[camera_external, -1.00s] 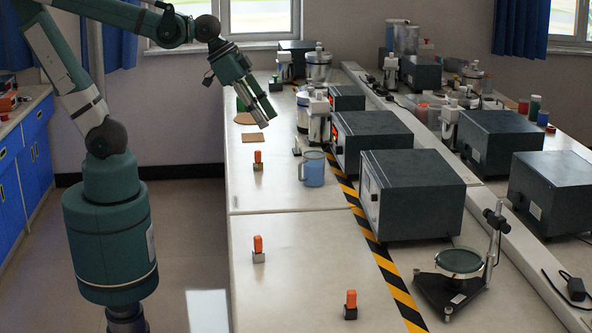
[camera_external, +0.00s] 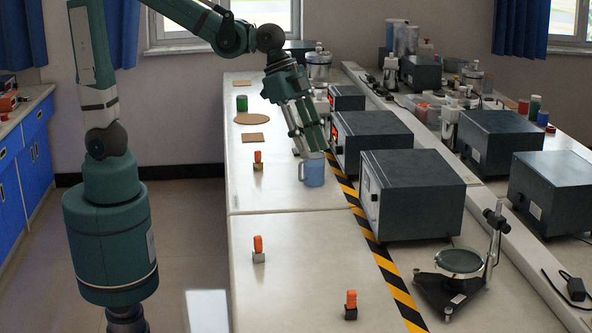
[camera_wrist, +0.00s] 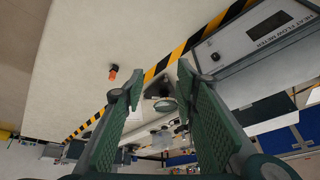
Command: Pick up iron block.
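Three small blocks with orange handles stand on the bench: one with a brassy base (camera_external: 258,166), one with a grey base (camera_external: 259,257) and one with a dark base (camera_external: 350,313). I cannot tell for certain which is iron. A block with an orange handle and dark base also shows in the wrist view (camera_wrist: 113,71), left of my fingers. My gripper (camera_external: 307,145) is above the bench by the blue mug, pointing down at a slant. In the wrist view its fingers (camera_wrist: 157,88) are apart with no block between them.
A blue mug (camera_external: 313,172) stands just below my fingers in the picture. Dark instrument boxes (camera_external: 412,195) line the right side past a striped tape (camera_external: 400,293). A black stand (camera_external: 460,262) is at the front right.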

